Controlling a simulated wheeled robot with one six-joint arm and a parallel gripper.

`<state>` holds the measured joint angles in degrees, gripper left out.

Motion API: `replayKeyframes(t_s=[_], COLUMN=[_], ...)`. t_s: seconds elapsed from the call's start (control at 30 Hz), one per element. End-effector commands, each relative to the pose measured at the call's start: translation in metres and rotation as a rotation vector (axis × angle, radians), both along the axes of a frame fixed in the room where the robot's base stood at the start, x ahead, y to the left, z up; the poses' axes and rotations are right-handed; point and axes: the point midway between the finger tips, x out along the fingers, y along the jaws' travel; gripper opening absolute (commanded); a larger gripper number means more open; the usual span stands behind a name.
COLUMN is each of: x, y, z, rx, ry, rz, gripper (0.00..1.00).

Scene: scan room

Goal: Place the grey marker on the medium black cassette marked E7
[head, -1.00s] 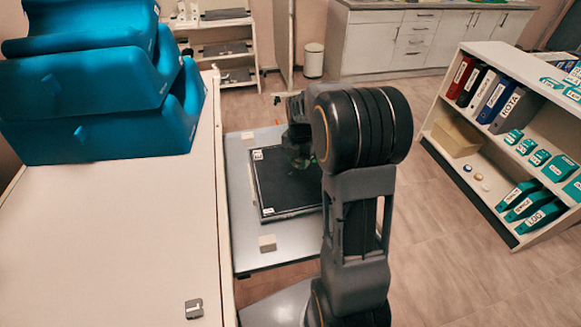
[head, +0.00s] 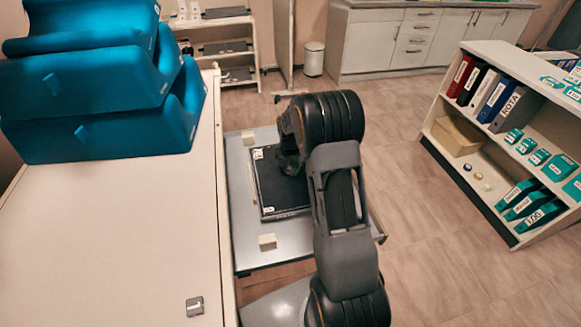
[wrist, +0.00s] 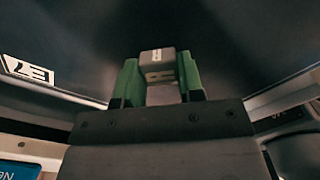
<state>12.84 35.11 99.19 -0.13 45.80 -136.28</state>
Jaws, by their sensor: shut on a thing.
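A black cassette (head: 278,196) with small white labels lies flat on a grey trolley table in the head view. In the wrist view its dark face (wrist: 230,45) fills the background, with a white E7 label (wrist: 28,71), upside down, at the left. My gripper (wrist: 158,78) has green fingertips and is shut on the small grey marker (wrist: 158,57), which has a pale patch. The marker is over the cassette's dark face; I cannot tell whether it touches it. In the head view my arm hides the marker and the fingertips.
A pale block (head: 267,242) sits on the trolley table (head: 240,200) near the cassette. A small grey piece (head: 194,307) lies on the cream counter (head: 120,235) at left. Blue padded supports (head: 95,90) are stacked there. A shelf with binders (head: 487,92) stands at right.

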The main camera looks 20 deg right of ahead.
Motion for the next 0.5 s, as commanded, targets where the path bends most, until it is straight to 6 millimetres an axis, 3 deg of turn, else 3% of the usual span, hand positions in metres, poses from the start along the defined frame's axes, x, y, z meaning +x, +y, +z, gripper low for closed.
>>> replayKeyframes(t_s=[0.33, 0.37, 0.5], x=[0.0000, 0.0000, -0.0001], y=[0.0000, 0.0000, 0.0000], z=[-0.0042, -0.0034, -0.0028], rx=[0.000, 0.000, 0.000], ry=[0.000, 0.000, 0.000], rz=[0.000, 0.000, 0.000], gripper=[0.12, 0.37, 0.51])
